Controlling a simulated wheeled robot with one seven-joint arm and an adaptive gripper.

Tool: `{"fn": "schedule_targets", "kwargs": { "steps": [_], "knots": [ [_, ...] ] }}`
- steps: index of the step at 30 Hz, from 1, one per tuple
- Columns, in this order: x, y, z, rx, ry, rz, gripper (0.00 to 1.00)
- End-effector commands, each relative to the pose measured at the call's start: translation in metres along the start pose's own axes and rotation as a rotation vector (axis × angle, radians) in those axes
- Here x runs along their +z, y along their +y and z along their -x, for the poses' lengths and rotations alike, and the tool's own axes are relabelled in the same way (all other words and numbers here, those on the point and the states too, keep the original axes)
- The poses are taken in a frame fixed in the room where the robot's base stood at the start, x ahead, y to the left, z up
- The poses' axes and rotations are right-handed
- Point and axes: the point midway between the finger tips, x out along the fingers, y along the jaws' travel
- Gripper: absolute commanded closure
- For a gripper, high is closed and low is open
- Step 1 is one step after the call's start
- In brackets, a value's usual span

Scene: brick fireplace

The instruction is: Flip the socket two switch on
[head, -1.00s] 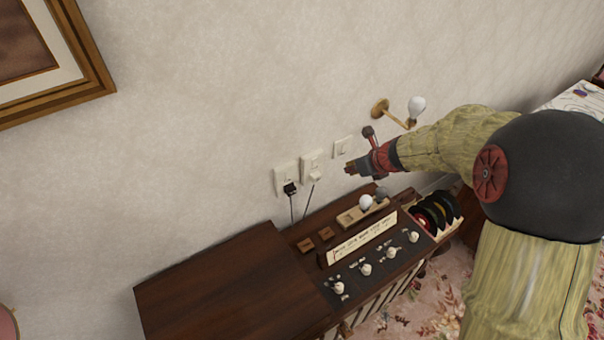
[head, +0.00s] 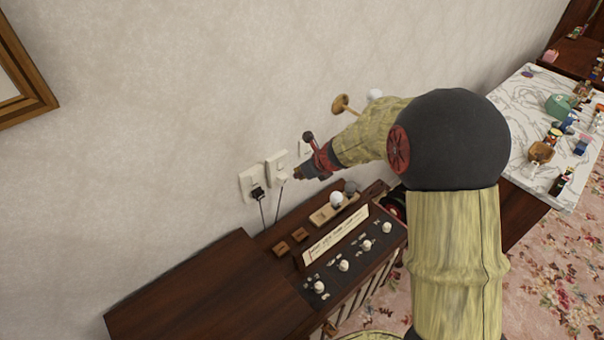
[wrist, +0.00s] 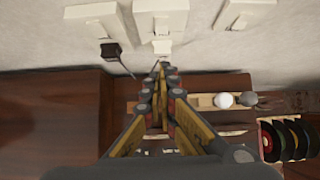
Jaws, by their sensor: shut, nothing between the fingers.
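Several pale plates are on the wall above the console. The left socket (head: 247,184) has a black plug (head: 257,193) with a cord. The middle socket (head: 275,162) has a white plug (head: 282,179); both sockets show in the wrist view, the middle one (wrist: 160,8) near the top centre. Its switch position is too small to tell, and no numbers are readable. My gripper (head: 297,176) is shut and empty, just right of the white plug in the head view. In the wrist view its fingertips (wrist: 161,68) lie just below the white plug (wrist: 161,47); contact cannot be told.
A third plate (head: 304,148) is partly behind my gripper. A wall lamp (head: 343,104) is close above my arm. Below is a dark wooden console (head: 180,285) with knobs and a white bulb (head: 336,199). A marble-topped table (head: 520,115) stands at right.

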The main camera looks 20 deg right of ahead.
Motion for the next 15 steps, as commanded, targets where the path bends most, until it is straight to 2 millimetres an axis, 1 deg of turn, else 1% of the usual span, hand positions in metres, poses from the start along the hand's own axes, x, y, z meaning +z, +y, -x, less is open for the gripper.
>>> {"fn": "schedule_targets", "kwargs": {
  "steps": [1, 7, 10, 15],
  "knots": [
    [-0.003, 0.001, -0.014, 0.003, 0.002, 0.001, 1.00],
    [-0.002, 0.001, -0.052, 0.001, 0.001, 0.000, 1.00],
    [0.011, 0.000, -0.060, 0.001, 0.000, 0.002, 1.00],
    [0.023, 0.001, -0.071, 0.001, 0.000, 0.001, 1.00]
  ]
}}
